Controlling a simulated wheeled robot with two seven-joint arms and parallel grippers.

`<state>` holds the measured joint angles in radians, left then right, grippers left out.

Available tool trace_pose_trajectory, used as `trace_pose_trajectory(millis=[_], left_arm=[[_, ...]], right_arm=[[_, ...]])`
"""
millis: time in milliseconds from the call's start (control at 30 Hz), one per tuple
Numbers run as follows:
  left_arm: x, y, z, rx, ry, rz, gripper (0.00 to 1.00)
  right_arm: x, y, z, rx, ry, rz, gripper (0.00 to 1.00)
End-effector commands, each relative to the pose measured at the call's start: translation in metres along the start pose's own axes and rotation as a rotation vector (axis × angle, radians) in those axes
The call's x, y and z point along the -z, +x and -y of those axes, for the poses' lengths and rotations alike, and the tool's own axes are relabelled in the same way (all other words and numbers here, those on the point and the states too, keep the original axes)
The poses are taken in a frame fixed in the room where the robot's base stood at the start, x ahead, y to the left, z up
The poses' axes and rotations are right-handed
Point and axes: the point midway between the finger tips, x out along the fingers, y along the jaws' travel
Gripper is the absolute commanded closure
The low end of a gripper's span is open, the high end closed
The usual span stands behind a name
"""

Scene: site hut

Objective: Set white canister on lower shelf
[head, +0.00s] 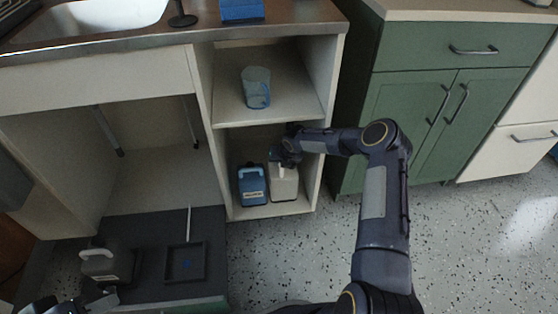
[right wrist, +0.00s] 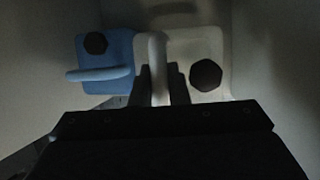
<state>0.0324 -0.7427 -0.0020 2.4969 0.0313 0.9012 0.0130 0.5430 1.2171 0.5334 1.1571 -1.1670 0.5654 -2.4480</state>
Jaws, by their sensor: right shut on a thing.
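The white canister (head: 284,184) is upright in the lower compartment of the open cabinet, to the right of a blue canister (head: 251,186). My right gripper (head: 286,160) reaches into this compartment from above and is shut on the white canister's handle. In the right wrist view the handle (right wrist: 156,65) sits between the fingers, and the black cap (right wrist: 206,74) is beside it. The canister's base appears at the level of the lower shelf (head: 270,211); contact is hard to judge. My left gripper (head: 104,298) is partly visible at the bottom left, its jaws unclear.
A blue-grey container (head: 256,88) stands on the upper shelf (head: 285,113). A grey-white canister (head: 105,262) and a dark tray (head: 184,264) are at the lower left. The cabinet's right side wall (head: 318,120) is close to my right gripper. Green cupboards (head: 405,115) stand to the right.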

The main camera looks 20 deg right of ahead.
Motion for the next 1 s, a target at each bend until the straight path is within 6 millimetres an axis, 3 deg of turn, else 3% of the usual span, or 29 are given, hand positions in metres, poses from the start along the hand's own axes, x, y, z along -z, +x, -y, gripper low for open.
trace_pose_trajectory(millis=[33,233,533,900,933,1000], left_arm=[[-0.004,0.007,0.003,0.000,0.000,0.000,0.64],[-0.006,0.011,0.005,0.000,0.000,0.000,0.64],[-0.008,0.017,0.008,0.000,0.000,0.000,0.64],[-0.010,0.020,0.009,0.000,0.000,-0.001,0.64],[-0.010,0.019,0.009,0.000,0.000,0.000,0.64],[-0.009,0.018,0.009,0.000,0.000,-0.001,0.64]], right_arm=[[-0.008,0.009,0.000,0.000,0.002,0.005,1.00],[-0.025,0.012,0.000,0.001,-0.002,0.002,1.00],[-0.013,0.041,0.006,0.001,-0.002,0.001,1.00],[-0.012,0.045,0.007,0.002,-0.004,0.003,1.00],[-0.011,0.045,0.008,0.003,-0.004,0.002,0.84],[-0.011,0.044,0.007,0.003,-0.004,0.001,0.75]])
